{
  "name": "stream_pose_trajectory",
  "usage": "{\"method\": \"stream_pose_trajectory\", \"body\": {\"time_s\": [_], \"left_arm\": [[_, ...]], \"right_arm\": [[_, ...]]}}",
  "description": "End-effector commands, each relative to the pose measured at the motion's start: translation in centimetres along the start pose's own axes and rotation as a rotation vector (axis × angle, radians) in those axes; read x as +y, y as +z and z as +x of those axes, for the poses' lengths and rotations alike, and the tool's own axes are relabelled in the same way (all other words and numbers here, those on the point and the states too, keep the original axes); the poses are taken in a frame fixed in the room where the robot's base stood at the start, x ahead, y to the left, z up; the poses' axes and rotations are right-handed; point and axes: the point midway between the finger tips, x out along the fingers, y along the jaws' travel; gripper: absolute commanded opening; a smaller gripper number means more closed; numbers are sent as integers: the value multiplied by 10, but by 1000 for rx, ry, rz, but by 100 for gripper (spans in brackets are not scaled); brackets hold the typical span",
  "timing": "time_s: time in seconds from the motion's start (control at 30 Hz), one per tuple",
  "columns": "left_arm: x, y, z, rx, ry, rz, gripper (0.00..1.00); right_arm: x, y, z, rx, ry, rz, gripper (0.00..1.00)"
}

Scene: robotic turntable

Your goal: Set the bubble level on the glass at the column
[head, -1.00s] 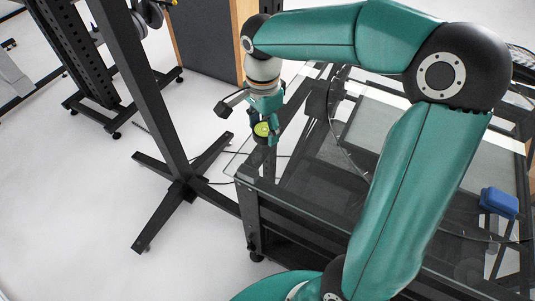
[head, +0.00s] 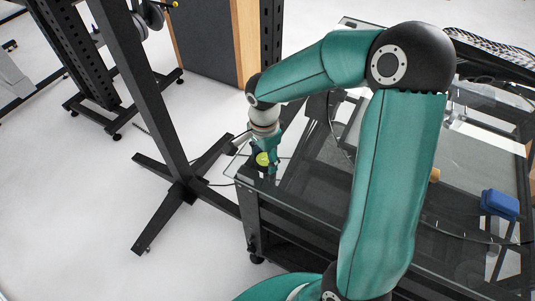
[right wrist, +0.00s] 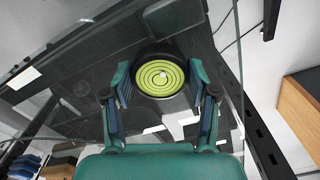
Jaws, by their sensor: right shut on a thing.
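The bubble level is a round black puck with a yellow-green ringed top. In the head view the bubble level (head: 262,159) is low at the glass table's far left corner, in my right gripper (head: 267,154). In the right wrist view the bubble level (right wrist: 160,76) sits between the two fingers of my right gripper (right wrist: 160,85), which are shut on its sides. The glass tabletop (head: 310,195) lies under it; I cannot tell whether the level touches the glass. The black column (head: 140,90) stands left of that corner. My left gripper is not in view.
A blue box (head: 500,203) is at the table's right side. A small orange-brown object (head: 435,175) lies on the table. Cables run over the glass. A black-and-wood cabinet (head: 205,40) stands behind.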

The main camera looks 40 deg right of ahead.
Motion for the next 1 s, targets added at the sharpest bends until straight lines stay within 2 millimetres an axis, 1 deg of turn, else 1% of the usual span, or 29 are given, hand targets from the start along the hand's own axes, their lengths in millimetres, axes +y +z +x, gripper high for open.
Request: {"method": "stream_pose_trajectory", "body": {"time_s": [0.13, 0.17, 0.3, 0.6, 0.77, 0.87, 1.0], "left_arm": [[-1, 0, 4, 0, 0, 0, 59], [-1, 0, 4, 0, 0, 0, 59], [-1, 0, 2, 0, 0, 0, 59], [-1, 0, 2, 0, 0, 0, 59], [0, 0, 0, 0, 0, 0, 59], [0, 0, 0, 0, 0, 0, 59], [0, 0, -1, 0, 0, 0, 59]], "right_arm": [[0, 0, 3, 0, -1, 0, 21], [0, 0, 3, 0, 0, 0, 60], [0, 0, 2, 0, 0, 0, 84], [0, 0, 1, 0, 0, 1, 84], [0, 0, -5, 1, -2, 1, 84], [-1, 0, -17, 1, -3, 2, 84], [-1, 0, -44, 0, -6, 1, 84]]}}
